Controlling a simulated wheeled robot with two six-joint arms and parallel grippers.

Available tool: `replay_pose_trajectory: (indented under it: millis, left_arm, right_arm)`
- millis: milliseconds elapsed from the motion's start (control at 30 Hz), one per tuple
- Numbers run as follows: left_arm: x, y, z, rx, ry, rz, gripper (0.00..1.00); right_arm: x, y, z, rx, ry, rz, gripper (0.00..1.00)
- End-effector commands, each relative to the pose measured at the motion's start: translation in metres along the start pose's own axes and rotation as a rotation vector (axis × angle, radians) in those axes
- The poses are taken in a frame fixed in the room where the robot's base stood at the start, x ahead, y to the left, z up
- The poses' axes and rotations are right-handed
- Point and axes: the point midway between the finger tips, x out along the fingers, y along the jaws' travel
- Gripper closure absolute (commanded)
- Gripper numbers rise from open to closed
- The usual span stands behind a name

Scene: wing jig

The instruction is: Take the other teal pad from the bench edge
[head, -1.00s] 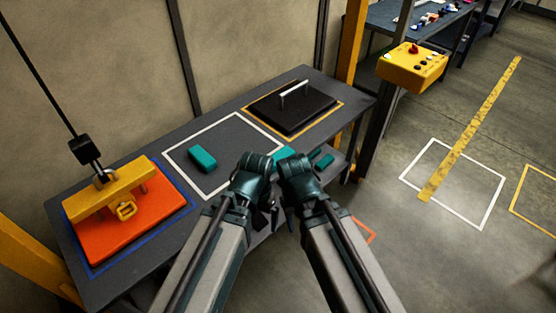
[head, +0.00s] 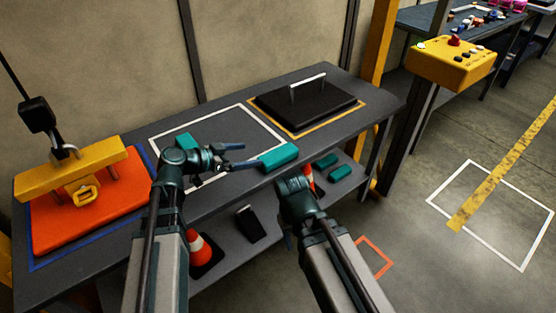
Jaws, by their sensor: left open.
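A teal pad (head: 279,156) lies at the front edge of the dark bench (head: 215,108). My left gripper (head: 240,156) is open and empty over the bench, with its fingers pointing right toward this pad and their tips a little short of it. Another teal pad (head: 187,142) lies in the white outlined square, partly hidden behind my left gripper. My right gripper (head: 296,188) is below and in front of the bench edge; its fingers are not clearly visible.
Two more teal pads (head: 326,160) (head: 340,173) lie on the lower shelf, with orange cones (head: 202,248) and a black item (head: 250,224). An orange block with a yellow lifting bar (head: 75,165) stands left. A black handled plate (head: 305,103) lies behind right. A yellow control box (head: 452,62) stands right.

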Motion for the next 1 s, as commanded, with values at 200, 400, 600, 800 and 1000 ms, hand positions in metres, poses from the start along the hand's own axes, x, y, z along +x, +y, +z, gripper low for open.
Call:
replay_pose_trajectory:
  millis: [200, 400, 600, 800, 1000]
  left_arm:
    - [0.035, 0.0, 0.004, 0.0, -0.002, 0.005, 0.0]
    - [0.07, 0.0, 0.003, -0.001, -0.002, 0.004, 0.0]
    - [0.085, 0.001, 0.002, -0.001, -0.003, 0.003, 0.0]
    - [0.086, 0.001, 0.002, -0.002, -0.004, 0.002, 0.0]
    - [0.104, 0.0, 0.009, -0.001, -0.004, 0.005, 0.0]
  right_arm:
    - [0.016, -0.002, -0.001, 0.0, 0.0, 0.0, 0.5]
    - [0.029, -0.003, -0.002, 0.0, 0.0, 0.0, 0.5]
    - [0.033, -0.003, -0.002, 0.0, 0.0, 0.0, 0.5]
    - [0.034, -0.003, -0.002, 0.0, 0.0, 0.0, 0.5]
    - [0.047, -0.004, -0.003, 0.0, 0.0, 0.0, 0.5]
